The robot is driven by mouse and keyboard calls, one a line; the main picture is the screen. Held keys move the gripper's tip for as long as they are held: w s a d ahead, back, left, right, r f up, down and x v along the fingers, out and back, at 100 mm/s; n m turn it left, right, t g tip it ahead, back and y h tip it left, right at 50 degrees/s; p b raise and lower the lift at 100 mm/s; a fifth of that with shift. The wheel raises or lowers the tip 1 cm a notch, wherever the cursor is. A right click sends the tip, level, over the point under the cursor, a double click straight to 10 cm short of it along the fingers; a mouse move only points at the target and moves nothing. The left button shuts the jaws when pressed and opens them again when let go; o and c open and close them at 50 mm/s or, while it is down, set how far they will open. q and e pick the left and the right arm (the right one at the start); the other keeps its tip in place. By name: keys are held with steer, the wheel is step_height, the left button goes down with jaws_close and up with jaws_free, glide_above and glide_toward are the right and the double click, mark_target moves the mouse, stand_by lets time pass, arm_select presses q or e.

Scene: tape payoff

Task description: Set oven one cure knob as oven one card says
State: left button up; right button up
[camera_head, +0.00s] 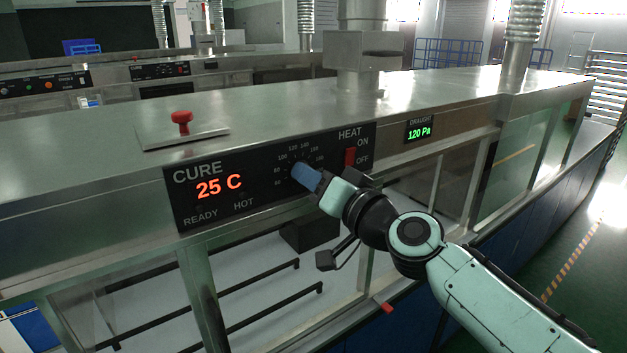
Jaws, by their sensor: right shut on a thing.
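The oven's black control panel (215,205) has the word CURE and a red display (219,187) reading 25 C. The cure knob is at the numbered dial (296,157), mostly hidden by my right gripper. My right gripper (303,173) has blue fingertips and is shut on the knob. The dial numbers are small and partly covered, so I cannot tell the knob's setting. A red heat switch (350,157) sits right of the dial, between the words ON and OFF. READY and HOT labels show below the display. No oven card is legible here. My left gripper is not in view.
A green draught display (419,131) reads 120 Pa. A red knob (181,121) stands on a plate on the oven's steel top. Glass panels (470,185) and dark rails (255,285) lie below the panel. A duct (362,60) rises behind.

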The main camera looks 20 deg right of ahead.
steer(key=shift+a+m+t+h+p, duration=0.1)
steer(key=shift+m+t+h+p, duration=0.2)
steer(key=shift+m, duration=3.6)
steer(key=shift+m+h+p, duration=0.1)
steer(key=shift+m+p, duration=0.25)
steer(key=shift+m, duration=3.55)
steer(key=o, duration=1.1)
steer(key=shift+c, duration=0.2)
steer(key=shift+s, duration=0.15)
